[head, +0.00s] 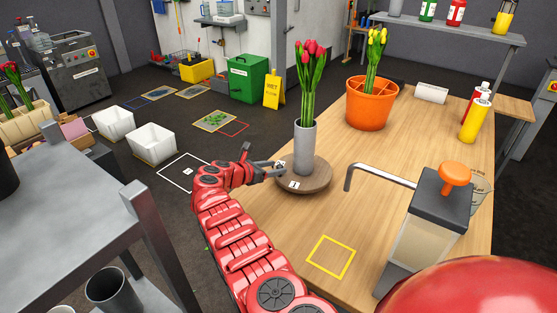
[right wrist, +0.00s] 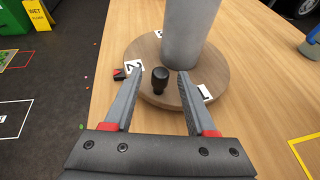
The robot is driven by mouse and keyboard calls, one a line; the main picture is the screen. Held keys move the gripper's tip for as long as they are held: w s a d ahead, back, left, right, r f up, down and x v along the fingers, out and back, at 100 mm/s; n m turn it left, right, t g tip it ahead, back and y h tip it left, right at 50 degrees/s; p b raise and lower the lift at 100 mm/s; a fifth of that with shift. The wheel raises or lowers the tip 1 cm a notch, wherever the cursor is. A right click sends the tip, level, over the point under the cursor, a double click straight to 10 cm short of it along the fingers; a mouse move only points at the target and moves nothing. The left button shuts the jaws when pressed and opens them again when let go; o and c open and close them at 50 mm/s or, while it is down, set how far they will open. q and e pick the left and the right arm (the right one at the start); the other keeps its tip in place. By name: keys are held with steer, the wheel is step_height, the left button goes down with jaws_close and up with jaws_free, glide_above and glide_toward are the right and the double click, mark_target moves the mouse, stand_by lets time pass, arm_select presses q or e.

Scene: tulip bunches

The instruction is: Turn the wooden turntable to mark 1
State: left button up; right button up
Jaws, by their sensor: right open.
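The round wooden turntable (head: 318,183) sits on the wooden table, with a grey vase (head: 305,147) of red tulips upright on it. In the head view a label marked 1 (head: 293,185) is on its near side. In the right wrist view a label that looks like 2 (right wrist: 134,68) is at the left rim, beside a small red and black piece (right wrist: 119,74). A black knob (right wrist: 160,79) stands on the turntable near its edge. My right gripper (head: 277,170) is open, its fingers either side of the knob, with gaps showing. My left gripper is out of view.
An orange pot (head: 370,104) of yellow tulips stands behind the turntable. A metal spout (head: 380,174) from a dispenser (head: 425,225) reaches toward it from the right. A yellow square outline (head: 331,257) marks clear tabletop in front.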

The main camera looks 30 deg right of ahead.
steer(key=p+v, duration=0.7)
steer(key=v, duration=0.2)
steer(key=shift+a, duration=0.15)
